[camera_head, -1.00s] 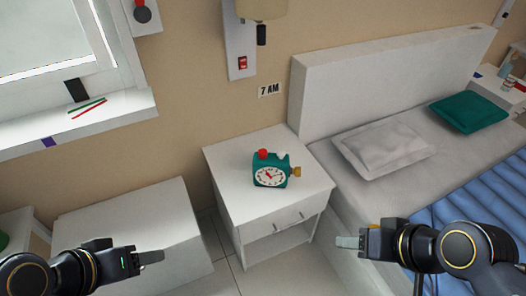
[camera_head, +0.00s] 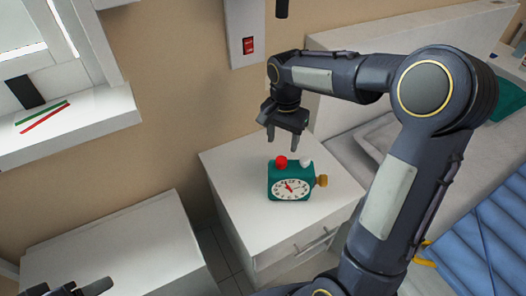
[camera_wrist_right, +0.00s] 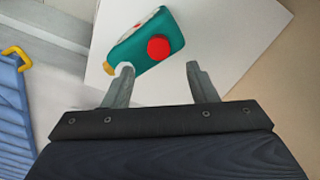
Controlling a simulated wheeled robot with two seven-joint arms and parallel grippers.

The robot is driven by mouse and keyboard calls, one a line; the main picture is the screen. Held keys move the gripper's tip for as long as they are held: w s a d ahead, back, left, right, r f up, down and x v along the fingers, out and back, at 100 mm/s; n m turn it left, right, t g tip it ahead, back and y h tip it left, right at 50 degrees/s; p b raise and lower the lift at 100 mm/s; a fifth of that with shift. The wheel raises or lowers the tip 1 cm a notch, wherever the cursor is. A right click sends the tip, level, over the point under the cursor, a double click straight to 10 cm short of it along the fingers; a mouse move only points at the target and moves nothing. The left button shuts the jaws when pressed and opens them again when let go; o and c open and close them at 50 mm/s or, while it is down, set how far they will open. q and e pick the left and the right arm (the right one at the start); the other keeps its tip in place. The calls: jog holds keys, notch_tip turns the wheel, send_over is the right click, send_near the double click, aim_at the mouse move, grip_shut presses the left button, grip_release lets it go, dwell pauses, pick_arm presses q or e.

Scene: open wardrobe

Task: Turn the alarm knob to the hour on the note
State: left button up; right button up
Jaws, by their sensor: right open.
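A teal alarm clock (camera_head: 284,170) stands on the white nightstand (camera_head: 232,166), its white dial facing me. It has a red button (camera_head: 281,161) and a white button (camera_head: 305,163) on top, and a brass knob (camera_head: 322,181) on its right side. My right gripper (camera_head: 283,139) is open and empty, pointing down above and behind the clock. In the right wrist view, the clock (camera_wrist_right: 150,38) lies beyond the open fingers (camera_wrist_right: 160,68), nearer the left finger. The note is out of sight now; the earlier head view shows "7 AM" on the wall. My left gripper (camera_head: 92,287) is cut off at the bottom left.
A red wall switch (camera_head: 248,45) is on a panel above the nightstand. A bed with a blue cover (camera_head: 490,235) stands at the right, partly behind my right arm. A white cabinet (camera_head: 115,250) stands at the left, below the window sill (camera_head: 75,128).

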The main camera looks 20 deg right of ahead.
aim_at(282, 160)
notch_tip(282, 160, down, 7)
jog(key=shift+f+b, duration=0.2)
jog(key=shift+b, duration=0.35)
jog(key=shift+s, duration=0.1)
jog(key=c, duration=1)
